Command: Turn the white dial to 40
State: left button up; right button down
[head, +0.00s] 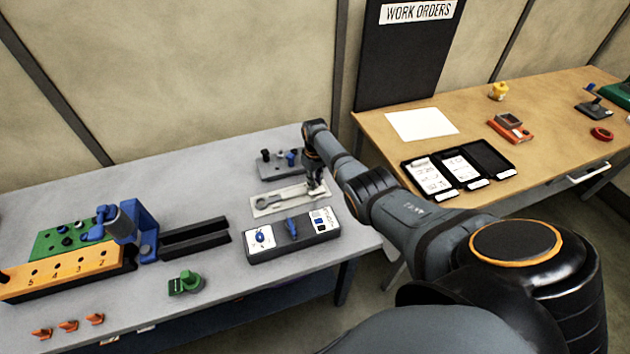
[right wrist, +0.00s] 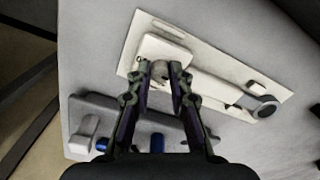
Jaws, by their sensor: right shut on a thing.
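A pale flat panel (head: 285,201) lies on the grey table, and it also shows in the right wrist view (right wrist: 215,90). The white dial (right wrist: 160,68) is at one end of this panel, beside a raised white block (right wrist: 165,47). My right gripper (head: 316,186) reaches down onto that end of the panel. In the right wrist view its fingers (right wrist: 163,78) are closed on the dial, one on each side, and partly cover it. The dial's scale and pointer cannot be read. My left gripper is not in view.
A dark box with blue knobs (head: 292,238) stands in front of the panel. A grey block with knobs (head: 275,167) stands behind it. A blue fixture (head: 143,222), an orange numbered block (head: 62,272) and a green part (head: 186,284) are to the left. A wooden table (head: 470,115) is at right.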

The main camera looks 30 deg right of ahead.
dwell(0.3)
jog(key=c, duration=1.2)
grip_release()
jog(key=shift+r, duration=0.1)
notch_tip(320, 180, up, 12)
